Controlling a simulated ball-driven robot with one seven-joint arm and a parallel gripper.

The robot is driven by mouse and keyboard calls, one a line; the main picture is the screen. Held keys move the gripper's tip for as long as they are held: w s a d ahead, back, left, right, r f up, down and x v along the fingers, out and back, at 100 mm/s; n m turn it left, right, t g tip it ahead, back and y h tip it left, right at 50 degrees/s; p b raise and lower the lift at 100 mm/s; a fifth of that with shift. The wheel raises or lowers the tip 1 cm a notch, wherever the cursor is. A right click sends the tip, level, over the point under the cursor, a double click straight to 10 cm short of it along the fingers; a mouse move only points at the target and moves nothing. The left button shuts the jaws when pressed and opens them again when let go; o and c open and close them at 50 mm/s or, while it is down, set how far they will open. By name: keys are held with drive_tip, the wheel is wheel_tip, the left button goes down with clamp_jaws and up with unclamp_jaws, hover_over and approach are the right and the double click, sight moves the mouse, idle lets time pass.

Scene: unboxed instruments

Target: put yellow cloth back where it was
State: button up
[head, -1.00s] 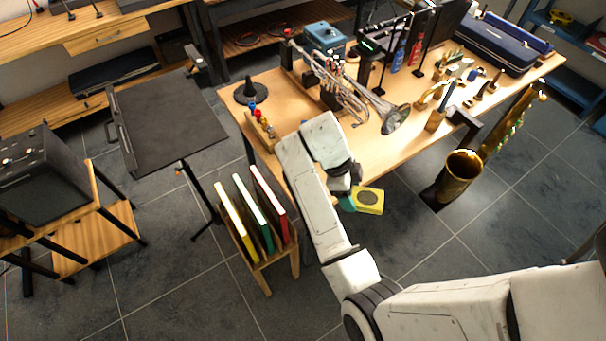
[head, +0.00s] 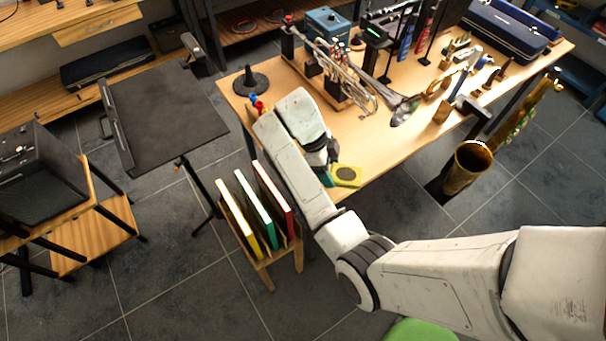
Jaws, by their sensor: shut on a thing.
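The yellow cloth (head: 346,175) shows as a small yellow square with a dark round patch, at the near edge of the wooden workbench (head: 385,150). My gripper (head: 328,176) is at its left side, shut on it; a teal part shows there. The fingertips are mostly hidden behind my arm. I cannot tell whether the cloth touches the bench top or hangs just above it.
A rack with books (head: 262,215) stands left of my arm. A saxophone (head: 470,165) stands at right. The bench's front middle is clear.

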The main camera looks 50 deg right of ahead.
drive_tip(key=w+f+b, duration=0.1)
drive_tip(key=w+f, duration=0.1)
drive_tip(key=w+f+b, duration=0.1)
drive_tip(key=w+f, duration=0.1)
drive_tip(key=w, duration=0.1)
drive_tip(key=w+f+b, duration=0.2)
drive_tip(key=shift+w+a+f, duration=0.2)
drive_tip(key=shift+w+a, duration=0.05)
drive_tip(key=shift+w+f, duration=0.5)
drive_tip(key=shift+f, duration=1.6)
drive_tip(key=shift+f, duration=0.1)
drive_tip(key=o, duration=1.1)
